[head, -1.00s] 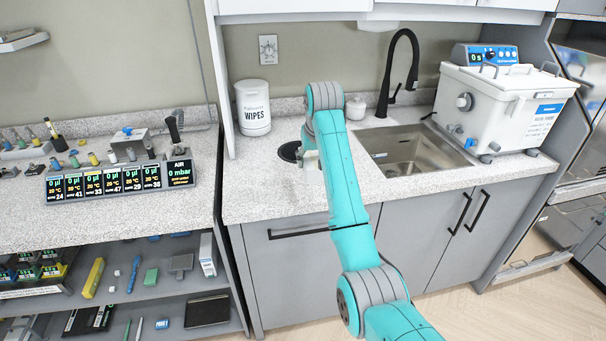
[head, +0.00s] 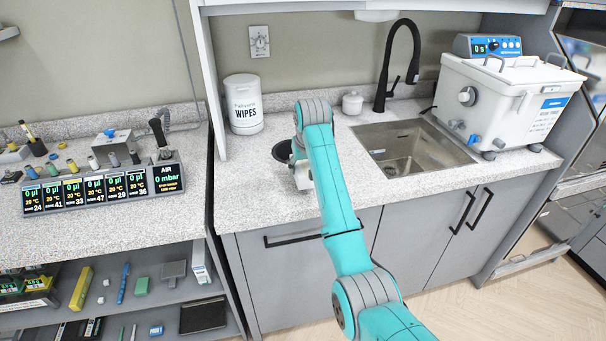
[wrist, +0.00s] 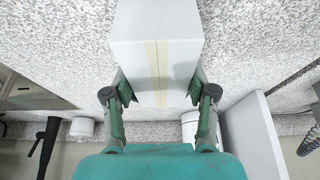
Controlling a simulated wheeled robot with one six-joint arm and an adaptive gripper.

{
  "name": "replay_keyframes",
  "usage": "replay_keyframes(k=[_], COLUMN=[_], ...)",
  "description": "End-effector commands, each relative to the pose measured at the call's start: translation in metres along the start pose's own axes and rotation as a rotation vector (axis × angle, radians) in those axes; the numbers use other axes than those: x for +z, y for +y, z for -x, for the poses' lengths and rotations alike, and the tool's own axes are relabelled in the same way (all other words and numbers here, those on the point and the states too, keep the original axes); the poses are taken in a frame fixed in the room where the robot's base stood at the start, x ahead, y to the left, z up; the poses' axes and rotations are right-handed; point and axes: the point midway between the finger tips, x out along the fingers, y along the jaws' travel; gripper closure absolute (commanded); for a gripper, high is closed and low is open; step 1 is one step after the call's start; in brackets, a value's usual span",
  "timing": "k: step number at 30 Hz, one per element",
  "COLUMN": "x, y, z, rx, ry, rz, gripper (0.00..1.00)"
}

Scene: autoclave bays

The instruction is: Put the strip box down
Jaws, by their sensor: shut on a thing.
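The strip box (wrist: 150,38) is a white box with a tan stripe down its face. In the wrist view it sits between the two green fingers of my gripper (wrist: 160,92), which are shut on its sides. In the head view a small part of the box (head: 302,179) shows beside my teal arm, over the speckled counter (head: 265,200) left of the sink. My arm hides most of the gripper there. I cannot tell whether the box touches the counter.
A wipes tub (head: 243,112) and a small white jar (head: 352,103) stand at the back. The sink (head: 415,150) is to the right, and the counter front left of the box is clear.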

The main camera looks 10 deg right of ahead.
Motion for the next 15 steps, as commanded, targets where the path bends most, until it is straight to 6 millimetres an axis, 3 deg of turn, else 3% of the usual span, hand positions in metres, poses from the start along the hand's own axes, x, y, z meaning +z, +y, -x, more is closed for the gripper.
replay_keyframes(k=[6,15], x=[0.011,0.011], y=[0.0,0.0], z=[-0.025,-0.027], rx=[0.0,0.0], ry=[-0.001,-0.001], rz=[0.0,0.0], gripper=[0.79,0.79])
